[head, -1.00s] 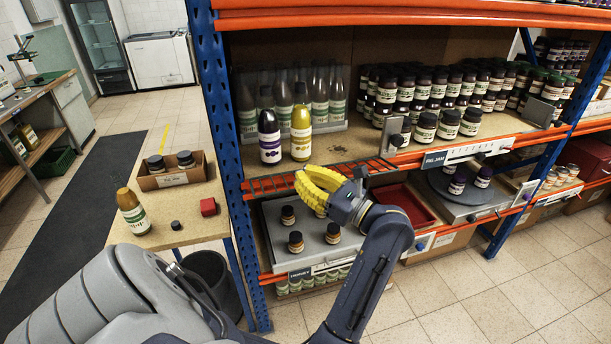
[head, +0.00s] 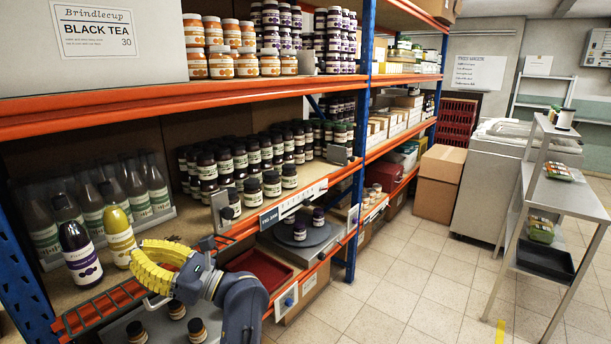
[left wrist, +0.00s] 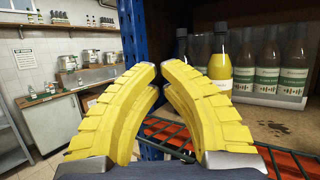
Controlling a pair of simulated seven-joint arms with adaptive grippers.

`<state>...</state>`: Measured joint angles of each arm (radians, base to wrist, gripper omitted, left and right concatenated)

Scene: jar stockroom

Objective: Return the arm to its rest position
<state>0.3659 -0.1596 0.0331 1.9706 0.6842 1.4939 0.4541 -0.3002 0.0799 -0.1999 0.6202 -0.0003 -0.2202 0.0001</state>
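My left gripper (head: 143,266), with yellow ribbed fingers, is in front of the shelf rack, at the lower left of the head view. In the left wrist view its fingers (left wrist: 160,78) curve inward until the tips nearly meet, with nothing between them. A yellow bottle (head: 120,238) and a dark purple bottle (head: 80,255) stand on the shelf just beyond and left of the gripper. The yellow bottle also shows beyond the right finger in the left wrist view (left wrist: 220,62). My right gripper is in neither view.
Small jars (head: 197,330) stand on a lower tray, close beneath my arm. Dark jars (head: 272,184) fill the middle shelf. The tiled floor (head: 400,285) is open on the right.

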